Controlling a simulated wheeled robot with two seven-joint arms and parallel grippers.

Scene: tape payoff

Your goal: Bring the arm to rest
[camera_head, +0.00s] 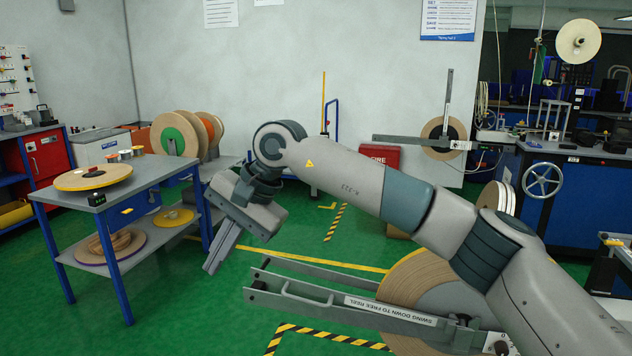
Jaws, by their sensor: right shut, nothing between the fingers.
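My right arm (400,195) comes in from the lower right and reaches across the middle of the picture, raised above the floor. Its right gripper (213,265) points down and slightly left, with the fingers shut and nothing held. It appears just right of the blue-framed table (158,173); I cannot tell the exact gap in depth. My left gripper is not in view. Below my arm, a large tape reel (412,277) stands behind a grey swing arm (320,303) labelled "SWING DOWN TO FREE REEL". My arm hides part of the reel.
A flat reel (93,177) lies on the table, and more reels lie on its lower shelf (150,237). Several upright reels (175,135) stand behind. Another reel (443,131) hangs at the back wall. A blue machine (585,200) stands at right. Green floor (180,310) is open at lower left.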

